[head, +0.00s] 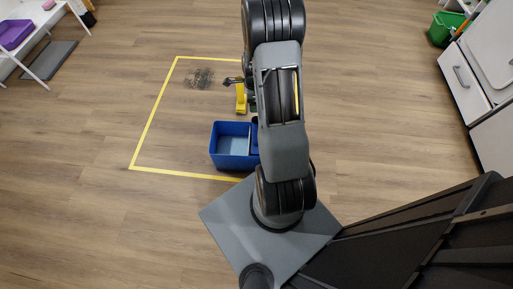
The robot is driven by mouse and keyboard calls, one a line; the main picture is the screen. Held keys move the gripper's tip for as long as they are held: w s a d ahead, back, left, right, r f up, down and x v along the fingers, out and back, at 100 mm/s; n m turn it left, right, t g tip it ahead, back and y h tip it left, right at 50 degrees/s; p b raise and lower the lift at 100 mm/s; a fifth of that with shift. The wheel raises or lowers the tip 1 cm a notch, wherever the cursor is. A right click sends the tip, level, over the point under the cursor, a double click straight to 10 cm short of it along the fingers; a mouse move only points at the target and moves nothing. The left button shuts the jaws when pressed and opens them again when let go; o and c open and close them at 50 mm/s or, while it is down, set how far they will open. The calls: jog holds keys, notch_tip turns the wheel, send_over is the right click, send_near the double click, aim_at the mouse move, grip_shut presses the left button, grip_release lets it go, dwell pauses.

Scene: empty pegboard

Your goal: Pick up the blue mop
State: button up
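I cannot make out a blue mop in the head view; my arm covers the middle of the scene and may hide it. A blue bucket (229,160) stands on the floor just left of my arm, its right side hidden behind the arm. A yellow upright part (241,98) stands behind the bucket, beside my arm. A small dark piece sticks out left of the arm above it; I cannot tell whether it is my gripper. The gripper's fingers cannot be made out, nor whether they hold anything.
Yellow tape (152,117) marks an area on the wood floor. A grey tangled patch (199,78) lies inside it. A white table with a purple bin (15,33) is at upper left. White cabinets (466,84) and a green bin (443,28) are at right. Floor at left is clear.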

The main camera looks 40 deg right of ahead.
jog(key=shift+m, duration=0.6)
jog(key=f+b, duration=0.1)
jog(key=f, duration=0.2)
jog(key=f+b, duration=0.1)
jog(key=f, duration=0.2)
jog(key=d+f, duration=0.1)
jog(key=f, duration=0.3)
jog(key=shift+s+f+b, duration=0.1)
jog(key=shift+s+b, duration=0.05)
jog(key=shift+b, duration=0.25)
jog(key=shift+s+a+f+b, duration=0.1)
jog(key=shift+f+b, duration=0.6)
jog(key=shift+f, duration=0.95)
jog(key=shift+s+f+b, duration=0.1)
jog(key=shift+f+b, duration=0.6)
jog(key=shift+f, duration=0.95)
jog(key=shift+r, duration=0.1)
grip_shut()
notch_tip(320, 180, up, 10)
jog(key=p, duration=0.3)
jog(key=shift+p, duration=0.4)
